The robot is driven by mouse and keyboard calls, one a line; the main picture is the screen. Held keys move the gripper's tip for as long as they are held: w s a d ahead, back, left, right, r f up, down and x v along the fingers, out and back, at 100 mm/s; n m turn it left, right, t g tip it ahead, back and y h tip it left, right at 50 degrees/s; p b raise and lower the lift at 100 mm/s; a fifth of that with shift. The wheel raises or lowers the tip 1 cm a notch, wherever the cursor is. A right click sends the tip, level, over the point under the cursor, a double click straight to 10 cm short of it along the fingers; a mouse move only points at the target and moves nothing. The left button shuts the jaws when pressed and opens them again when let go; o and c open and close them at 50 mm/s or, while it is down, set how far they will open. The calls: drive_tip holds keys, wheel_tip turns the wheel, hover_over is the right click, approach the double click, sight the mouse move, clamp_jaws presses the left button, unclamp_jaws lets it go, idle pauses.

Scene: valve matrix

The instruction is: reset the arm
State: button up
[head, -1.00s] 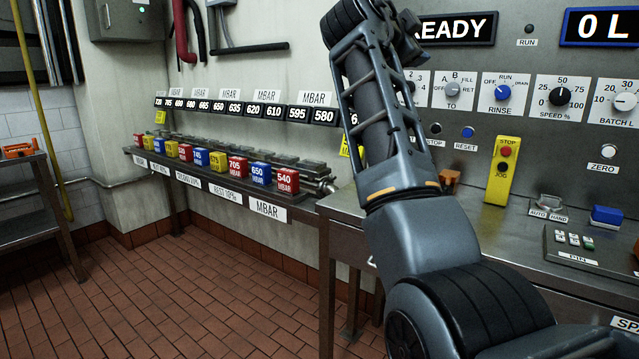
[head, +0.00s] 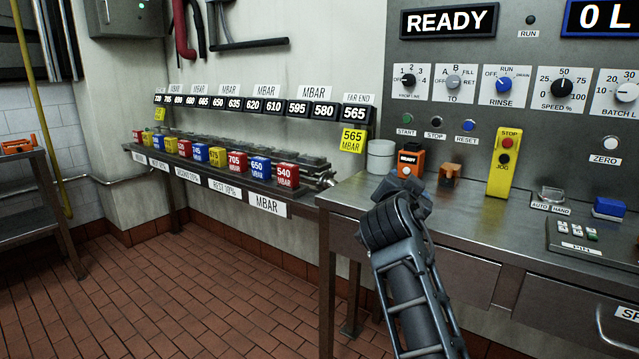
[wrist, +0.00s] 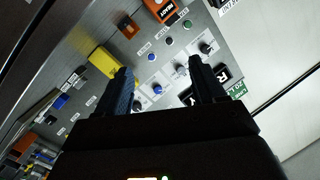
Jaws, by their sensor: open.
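My arm (head: 405,270) rises from the bottom of the head view in front of the steel bench. My gripper (wrist: 160,85) shows in the wrist view with its two dark fingers spread apart and nothing between them. The control panel with its knobs and buttons shows beyond the fingers there. In the head view I cannot make out the fingers.
The steel bench (head: 470,225) carries an orange device (head: 409,163), a yellow STOP/JOG box (head: 504,163) and a keypad (head: 587,243). Red, blue and yellow valve blocks, such as the 540 block (head: 286,176), line the wall shelf. The tiled floor (head: 190,290) at left is clear.

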drive_tip(key=s+d+f+n+y+b, duration=0.1)
drive_tip(key=s+f+n+y, duration=0.15)
drive_tip(key=s+f, duration=0.8)
drive_tip(key=s+d+f+n+y+b, duration=0.1)
drive_tip(key=s+f+n+y, duration=0.15)
drive_tip(key=s+f, duration=0.75)
drive_tip(key=s+d+f+n+y+b, duration=0.1)
drive_tip(key=s+f+n, duration=0.1)
drive_tip(key=s+f, duration=0.55)
drive_tip(key=s+f+n+b, duration=0.2)
drive_tip(key=s+f, duration=0.3)
drive_tip(key=s, duration=0.6)
drive_tip(key=s+d+r+n+g+b, duration=0.1)
drive_tip(key=s+r, duration=0.3)
drive_tip(key=s, duration=0.8)
drive_tip(key=s+r+b, duration=0.2)
drive_tip(key=s+r, duration=0.2)
drive_tip(key=s, duration=0.8)
wheel_tip(320, 180, up, 17)
drive_tip(key=p, duration=1.7)
drive_tip(key=shift+s, duration=0.2)
drive_tip(key=shift+f, duration=0.15)
drive_tip(key=shift+c, duration=0.3)
